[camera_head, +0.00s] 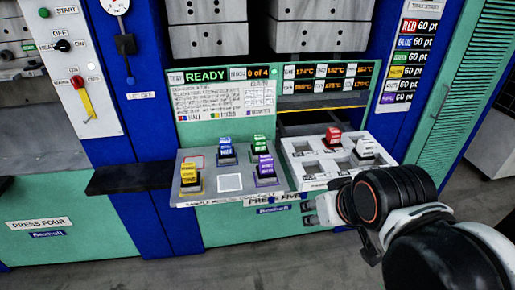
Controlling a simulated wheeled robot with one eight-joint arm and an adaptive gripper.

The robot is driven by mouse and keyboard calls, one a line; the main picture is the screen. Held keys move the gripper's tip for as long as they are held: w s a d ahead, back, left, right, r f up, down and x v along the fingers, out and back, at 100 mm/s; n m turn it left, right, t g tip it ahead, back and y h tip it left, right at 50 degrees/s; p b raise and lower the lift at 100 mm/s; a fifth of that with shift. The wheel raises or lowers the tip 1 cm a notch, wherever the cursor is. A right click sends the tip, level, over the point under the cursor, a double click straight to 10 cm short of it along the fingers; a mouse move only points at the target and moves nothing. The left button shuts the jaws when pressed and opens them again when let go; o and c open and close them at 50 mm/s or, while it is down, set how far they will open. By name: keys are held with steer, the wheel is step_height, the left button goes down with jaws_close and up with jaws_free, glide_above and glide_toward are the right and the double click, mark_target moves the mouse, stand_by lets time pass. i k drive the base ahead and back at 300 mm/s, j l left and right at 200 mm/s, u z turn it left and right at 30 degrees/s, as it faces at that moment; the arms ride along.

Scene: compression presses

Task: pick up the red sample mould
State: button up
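The red sample mould (333,137) stands upright at the back of a white slotted tray (312,187), right of centre. My gripper (309,211) is in front of and below the tray's front edge, pointing left. It is apart from the red mould, with the tray between them. Its fingers are small and partly hidden by my wrist, so I cannot tell how far apart they are. Nothing shows in its grasp.
A white mould (364,149) stands right of the red one. On the grey panel (205,195) at left stand yellow (189,175), blue (226,152), green (259,146) and purple (265,168) moulds. A dark shelf (130,178) juts out at left. The press screen (228,75) reads READY.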

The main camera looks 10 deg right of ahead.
mark_target(333, 136)
steer(key=i+l+u, duration=0.4)
steer(key=l, duration=0.15)
steer(key=i+l+u, duration=0.1)
steer(key=l+u, duration=0.15)
steer(key=i+l+u, duration=0.2)
steer(key=l, duration=0.25)
steer(key=l+u, duration=0.2)
steer(key=l, duration=0.15)
